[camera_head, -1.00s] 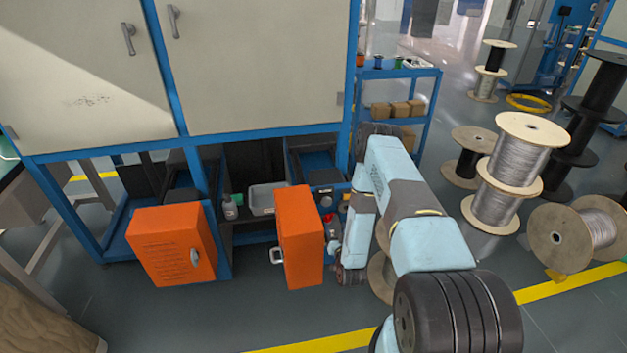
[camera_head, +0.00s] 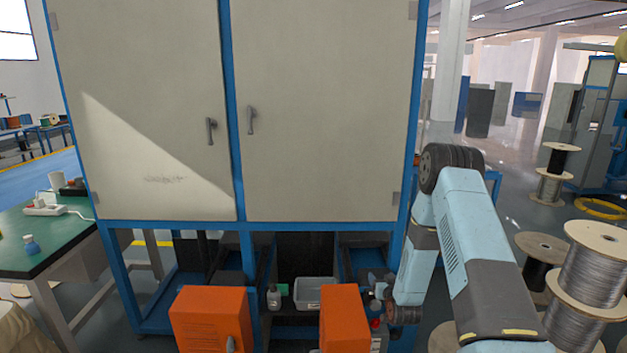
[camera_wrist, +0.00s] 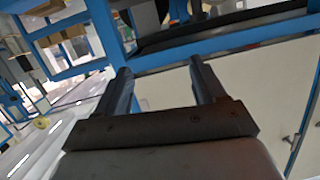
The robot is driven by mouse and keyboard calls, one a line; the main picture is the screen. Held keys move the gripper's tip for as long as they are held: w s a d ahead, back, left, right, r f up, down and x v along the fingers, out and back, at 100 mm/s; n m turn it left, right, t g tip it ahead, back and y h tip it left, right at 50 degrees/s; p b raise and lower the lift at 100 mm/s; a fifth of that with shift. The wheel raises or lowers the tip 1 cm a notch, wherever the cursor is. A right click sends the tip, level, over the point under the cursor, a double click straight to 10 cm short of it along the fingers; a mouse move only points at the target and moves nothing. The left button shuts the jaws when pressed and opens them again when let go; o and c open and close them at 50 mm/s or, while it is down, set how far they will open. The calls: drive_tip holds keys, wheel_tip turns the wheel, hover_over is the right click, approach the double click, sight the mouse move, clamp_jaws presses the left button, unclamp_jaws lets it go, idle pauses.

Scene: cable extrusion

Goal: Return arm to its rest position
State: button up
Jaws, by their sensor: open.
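My arm, pale blue and grey, rises from the lower right in the head view. It bends at a dark ringed elbow beside the cabinet's right edge and its forearm hangs down. My gripper (camera_wrist: 160,68) shows in the wrist view with its two dark fingers apart and nothing between them. In the head view the hand end is small and partly merges with the clutter under the cabinet, so its fingers are not clear there.
A tall grey cabinet (camera_head: 315,120) on a blue frame stands close ahead. Two orange boxes (camera_head: 212,318) (camera_head: 343,320) and a grey tray (camera_head: 313,296) are low at its base. Wire spools (camera_head: 592,270) stand at right. A green-topped table (camera_head: 40,235) is at left.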

drive_tip(key=s+r+g+h, duration=0.15)
drive_tip(key=s+r, duration=0.35)
drive_tip(key=r, duration=1.2)
drive_tip(key=s+r+g+y, duration=0.1)
drive_tip(key=s+r+g, duration=0.35)
drive_tip(key=r, duration=1.15)
drive_tip(key=s+r+g, duration=0.1)
drive_tip(key=s+r, duration=0.5)
drive_tip(key=s, duration=1.2)
drive_tip(key=s+a+r+g, duration=0.1)
drive_tip(key=s+r, duration=0.5)
drive_tip(key=s, duration=1.2)
drive_tip(key=shift+s+g, duration=0.25)
drive_tip(key=shift+g, duration=0.55)
drive_tip(key=shift+h, duration=0.25)
drive_tip(key=shift+c, duration=0.4)
